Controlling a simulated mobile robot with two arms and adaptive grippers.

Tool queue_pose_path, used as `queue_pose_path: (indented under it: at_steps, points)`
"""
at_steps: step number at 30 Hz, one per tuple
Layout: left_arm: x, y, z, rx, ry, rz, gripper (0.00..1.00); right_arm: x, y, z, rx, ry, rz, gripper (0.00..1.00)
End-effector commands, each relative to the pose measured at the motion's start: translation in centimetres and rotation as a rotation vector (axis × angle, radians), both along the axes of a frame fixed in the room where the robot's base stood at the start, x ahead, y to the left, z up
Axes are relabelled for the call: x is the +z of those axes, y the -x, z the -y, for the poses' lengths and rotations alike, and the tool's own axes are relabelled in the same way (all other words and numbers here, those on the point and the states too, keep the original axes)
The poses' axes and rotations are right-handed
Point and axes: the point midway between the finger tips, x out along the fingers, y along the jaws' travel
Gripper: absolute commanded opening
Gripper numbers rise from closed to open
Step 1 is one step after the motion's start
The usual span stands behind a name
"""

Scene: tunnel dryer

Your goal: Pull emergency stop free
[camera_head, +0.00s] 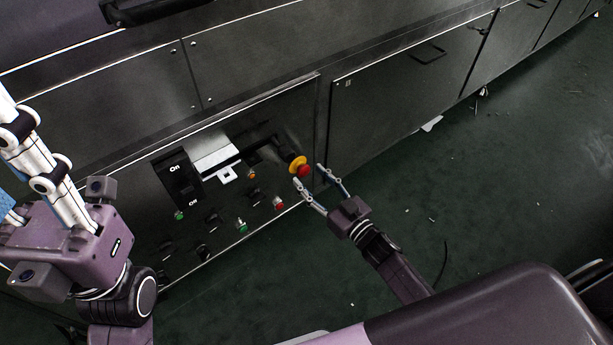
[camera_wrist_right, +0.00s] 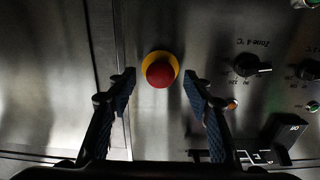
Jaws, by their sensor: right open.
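The emergency stop is a red mushroom button (camera_head: 304,171) on a yellow collar (camera_head: 296,162), at the right end of the dryer's control panel. In the right wrist view the red button (camera_wrist_right: 160,74) sits between and beyond the fingertips, with clear space on both sides. My right gripper (camera_head: 309,176) is open and empty, its fingers pointing at the button; its fingertips also show in the right wrist view (camera_wrist_right: 158,80). My left arm is at the left edge of the head view; its fingertips are not visible.
The control panel carries a black On/Off switch (camera_head: 178,180), an orange light (camera_head: 251,174), a red button (camera_head: 279,204), green buttons (camera_head: 241,225) and several knobs. A cabinet door with a handle (camera_head: 428,52) lies to the right. The green floor (camera_head: 440,190) has small litter.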

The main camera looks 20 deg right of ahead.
Motion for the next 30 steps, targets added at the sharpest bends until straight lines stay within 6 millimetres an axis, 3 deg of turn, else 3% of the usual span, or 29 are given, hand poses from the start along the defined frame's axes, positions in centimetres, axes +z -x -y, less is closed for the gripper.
queue_pose_path:
  at_steps: [6,14,27,30]
  points:
    - [0.3,0.1,0.1,0.001,-0.002,0.026,0.40,-0.1,-1.8,-0.7,0.001,0.000,0.001,0.47]
    - [0.4,0.0,0.1,0.001,-0.002,0.026,0.40,0.0,-2.0,-0.8,0.001,0.000,0.000,0.47]
    - [0.4,0.1,0.1,0.001,-0.002,0.027,0.40,0.0,-2.0,-0.8,0.001,0.000,0.000,0.00]
    - [0.4,0.1,0.1,0.001,-0.002,0.027,0.40,0.0,-2.0,-0.8,0.001,0.000,0.000,0.00]
